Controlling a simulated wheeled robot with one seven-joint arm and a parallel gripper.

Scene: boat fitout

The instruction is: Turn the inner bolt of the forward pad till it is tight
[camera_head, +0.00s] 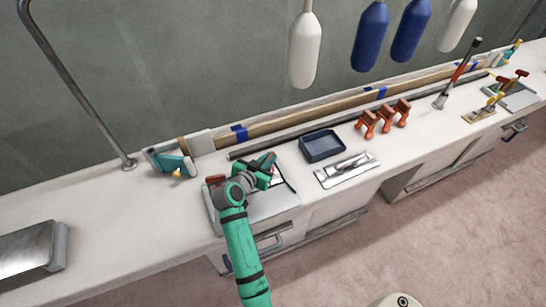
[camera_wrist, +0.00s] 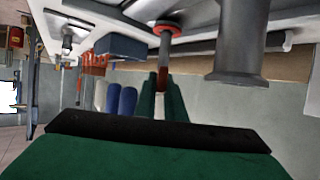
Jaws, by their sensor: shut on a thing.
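My gripper (camera_head: 265,168) is low over a pale plate (camera_head: 268,207) on the near part of the counter, and this plate looks like the pad. In the wrist view my gripper (camera_wrist: 162,92) is shut on a narrow reddish piece (camera_wrist: 163,73), which looks like the bolt or its handle. It runs to a red ring (camera_wrist: 168,27) at the counter surface. A thick grey metal post (camera_wrist: 241,50) stands close beside it. In the head view my wrist and fingers hide the gripped piece. I cannot tell how tight the bolt is.
A dark blue tray (camera_head: 322,146), a pale tray with metal tools (camera_head: 347,168) and orange clamps (camera_head: 383,118) stand to the right. A teal clamp (camera_head: 170,162) is at left. White and blue fenders (camera_head: 371,37) hang behind. Bare counter (camera_head: 110,210) lies left.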

